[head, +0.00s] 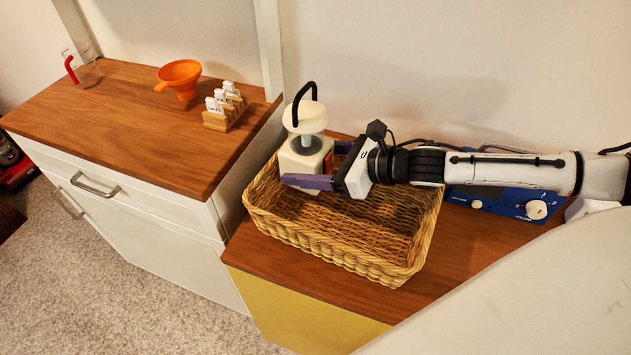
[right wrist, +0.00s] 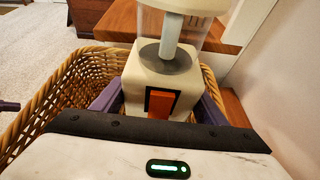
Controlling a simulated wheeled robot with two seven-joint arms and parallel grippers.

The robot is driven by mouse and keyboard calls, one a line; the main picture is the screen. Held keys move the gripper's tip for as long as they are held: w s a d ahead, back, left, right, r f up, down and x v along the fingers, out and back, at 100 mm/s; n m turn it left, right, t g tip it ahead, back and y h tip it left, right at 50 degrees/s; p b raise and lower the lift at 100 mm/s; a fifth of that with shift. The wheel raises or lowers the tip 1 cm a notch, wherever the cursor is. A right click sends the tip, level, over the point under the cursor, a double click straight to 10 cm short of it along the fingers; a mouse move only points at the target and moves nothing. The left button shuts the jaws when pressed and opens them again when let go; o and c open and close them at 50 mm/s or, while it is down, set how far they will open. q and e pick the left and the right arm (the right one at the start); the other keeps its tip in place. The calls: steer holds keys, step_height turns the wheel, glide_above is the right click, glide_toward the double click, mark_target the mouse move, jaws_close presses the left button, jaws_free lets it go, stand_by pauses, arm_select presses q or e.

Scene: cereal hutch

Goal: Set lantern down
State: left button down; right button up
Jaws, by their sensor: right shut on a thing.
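The lantern (head: 303,156) is cream-white with a black loop handle, a round cap and a square base. It is upright at the back left of a wicker basket (head: 345,247). My right gripper (head: 318,168) is shut on its base, with purple fingers on either side. In the right wrist view the lantern (right wrist: 160,88) shows an orange switch panel between the fingers. I cannot tell whether its base touches the basket floor. My left gripper is not in view.
The basket stands on a lower wooden top with a blue device (head: 508,203) behind my right arm. A higher wooden-topped cabinet (head: 130,130) to the left holds an orange funnel (head: 180,76), a small rack (head: 225,108) and a clear jug (head: 84,70) with a red handle.

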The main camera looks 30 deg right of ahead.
step_height(320, 180, down, 4)
steer(key=shift+a+r, duration=0.1)
steer(key=shift+w+f, duration=0.1)
steer(key=shift+f, duration=0.35)
steer(key=shift+f, duration=0.1)
steer(key=shift+f, duration=0.15)
steer(key=o, duration=1.4)
